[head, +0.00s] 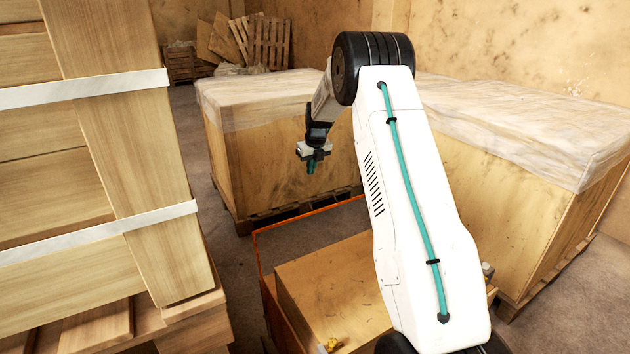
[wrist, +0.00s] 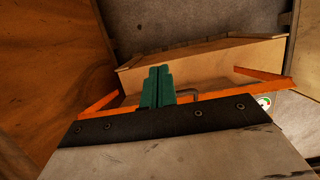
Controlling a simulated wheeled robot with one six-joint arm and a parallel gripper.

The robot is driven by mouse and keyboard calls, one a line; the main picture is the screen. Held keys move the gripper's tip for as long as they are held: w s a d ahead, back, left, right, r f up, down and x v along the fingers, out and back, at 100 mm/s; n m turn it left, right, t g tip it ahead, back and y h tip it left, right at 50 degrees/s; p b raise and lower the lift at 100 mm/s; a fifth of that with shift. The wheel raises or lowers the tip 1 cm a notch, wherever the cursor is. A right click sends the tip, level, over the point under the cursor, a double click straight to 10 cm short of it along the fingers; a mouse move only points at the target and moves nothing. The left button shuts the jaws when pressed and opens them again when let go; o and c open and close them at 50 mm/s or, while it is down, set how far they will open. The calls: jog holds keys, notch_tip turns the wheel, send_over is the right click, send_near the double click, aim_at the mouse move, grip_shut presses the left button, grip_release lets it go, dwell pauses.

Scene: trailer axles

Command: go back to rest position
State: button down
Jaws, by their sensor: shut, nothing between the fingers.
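My gripper (head: 311,167) hangs at the end of my white arm in the middle of the head view, pointing down. Its green fingers also show in the wrist view (wrist: 157,88), pressed together with nothing between them. It is in the air, in front of a wrapped crate (head: 275,165) and above an orange-framed cart (head: 268,285). My arm hides part of the cart and of the crates behind it.
A strapped wooden stack (head: 125,165) stands close on the left. Another wrapped crate (head: 530,200) stands on the right. The cart carries a wooden box (head: 335,285). Pallets (head: 262,42) lean at the back wall. Bare floor (head: 195,135) shows between the stack and the crate.

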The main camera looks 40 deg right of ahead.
jog(key=shift+w+r, duration=0.35)
jog(key=shift+w, duration=0.05)
dwell(0.4)
